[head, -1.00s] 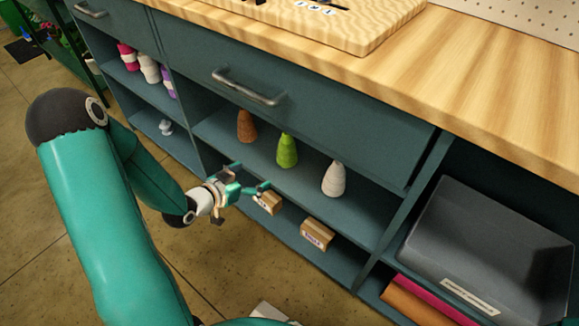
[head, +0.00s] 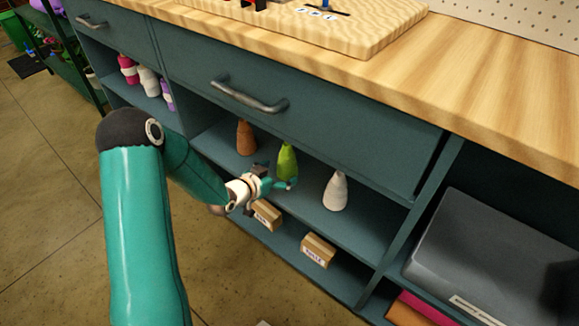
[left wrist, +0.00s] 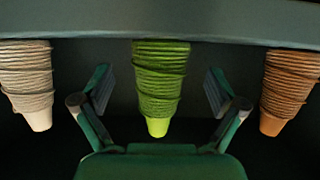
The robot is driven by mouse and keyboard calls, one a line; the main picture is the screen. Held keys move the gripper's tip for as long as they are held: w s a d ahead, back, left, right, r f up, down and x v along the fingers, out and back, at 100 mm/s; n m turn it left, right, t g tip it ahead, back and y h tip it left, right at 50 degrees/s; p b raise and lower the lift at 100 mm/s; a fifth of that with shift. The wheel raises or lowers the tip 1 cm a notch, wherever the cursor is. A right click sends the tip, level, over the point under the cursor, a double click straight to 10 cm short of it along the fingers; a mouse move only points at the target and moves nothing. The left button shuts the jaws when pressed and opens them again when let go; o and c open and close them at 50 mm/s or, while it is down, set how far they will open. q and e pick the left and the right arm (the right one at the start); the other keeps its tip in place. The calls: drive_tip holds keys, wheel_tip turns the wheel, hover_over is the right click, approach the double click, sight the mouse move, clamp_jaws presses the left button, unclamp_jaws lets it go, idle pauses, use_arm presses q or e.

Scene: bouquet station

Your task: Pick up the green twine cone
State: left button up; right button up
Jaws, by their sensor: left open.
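The green twine cone (head: 287,160) stands upright on the upper shelf under the drawer, between a brown cone and a white cone. My left gripper (head: 280,184) is at the front of that cone in the head view, overlapping its lower part. In the left wrist view the green twine cone (left wrist: 160,85) appears upside down, centred between the two spread fingers of my left gripper (left wrist: 160,92). There is a gap on each side, and the fingers do not touch it. My right gripper is in neither view.
The brown cone (head: 246,138) stands to the left and the white cone (head: 336,190) to the right on the same shelf. Small boxes (head: 318,250) sit on the shelf below. The drawer handle (head: 248,96) sticks out above.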

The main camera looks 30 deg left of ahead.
sight(287, 168)
use_arm(q)
drive_tip(key=b+x, duration=0.1)
drive_tip(key=x, duration=0.3)
drive_tip(key=shift+r, duration=0.1)
drive_tip(key=c, duration=1.3)
